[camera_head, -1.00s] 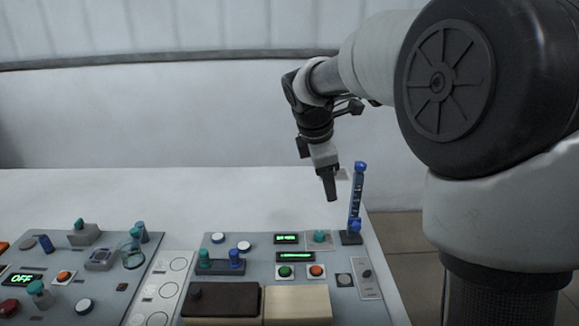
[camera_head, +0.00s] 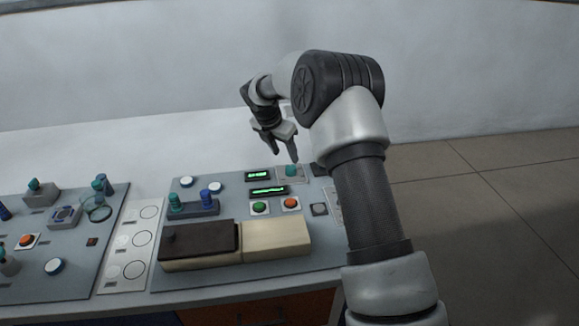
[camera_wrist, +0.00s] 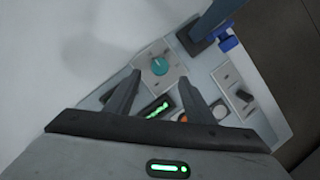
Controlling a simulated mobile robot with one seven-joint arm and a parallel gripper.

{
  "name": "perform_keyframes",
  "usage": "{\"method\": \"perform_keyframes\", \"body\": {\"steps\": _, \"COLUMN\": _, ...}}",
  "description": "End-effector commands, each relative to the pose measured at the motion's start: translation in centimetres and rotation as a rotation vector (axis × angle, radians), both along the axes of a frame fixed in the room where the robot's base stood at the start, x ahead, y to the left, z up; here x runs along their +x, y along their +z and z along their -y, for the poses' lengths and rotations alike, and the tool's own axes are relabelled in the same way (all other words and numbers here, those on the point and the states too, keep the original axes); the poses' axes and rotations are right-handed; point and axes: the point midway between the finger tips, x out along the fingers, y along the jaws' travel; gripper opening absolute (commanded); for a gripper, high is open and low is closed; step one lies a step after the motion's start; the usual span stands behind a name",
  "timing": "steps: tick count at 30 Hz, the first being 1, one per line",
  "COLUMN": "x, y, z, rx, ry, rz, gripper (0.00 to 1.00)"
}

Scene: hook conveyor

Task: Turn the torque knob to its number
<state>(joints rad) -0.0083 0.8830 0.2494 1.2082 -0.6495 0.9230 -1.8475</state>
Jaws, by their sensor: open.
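A round teal knob (camera_head: 291,169) sits on a light square plate at the back right of the right-hand panel. In the wrist view the teal knob (camera_wrist: 159,66) lies ahead of and between the fingertips, with no finger seen touching it. Its marks are too small to read. My gripper (camera_head: 281,157) is open and empty, pointing down near the knob; both fingers also show in the wrist view (camera_wrist: 160,78). A small green-lit display (camera_head: 258,175) is left of the knob, its text unreadable here.
A second green display (camera_head: 269,190) stands above a green button (camera_head: 259,208) and an orange button (camera_head: 291,203). A blue upright post (camera_wrist: 212,20) stands close to the knob. A dark and cream box (camera_head: 200,243) lies in front. Bare white table lies behind the panel.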

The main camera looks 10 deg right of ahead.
Motion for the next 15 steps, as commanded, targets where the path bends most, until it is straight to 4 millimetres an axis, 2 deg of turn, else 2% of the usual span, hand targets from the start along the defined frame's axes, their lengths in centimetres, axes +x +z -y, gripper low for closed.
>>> {"method": "perform_keyframes", "body": {"steps": 3, "x": 0.7, "y": -2.6, "z": 0.8, "rx": 0.0, "ry": -0.002, "rz": -0.002, "gripper": 0.49}}
{"method": "perform_keyframes", "body": {"steps": 7, "x": 1.3, "y": -4.8, "z": 1.5, "rx": 0.001, "ry": -0.002, "rz": -0.001, "gripper": 0.49}}
{"method": "perform_keyframes", "body": {"steps": 15, "x": 2.1, "y": -7.1, "z": 2.2, "rx": 0.0, "ry": -0.001, "rz": 0.001, "gripper": 0.49}}
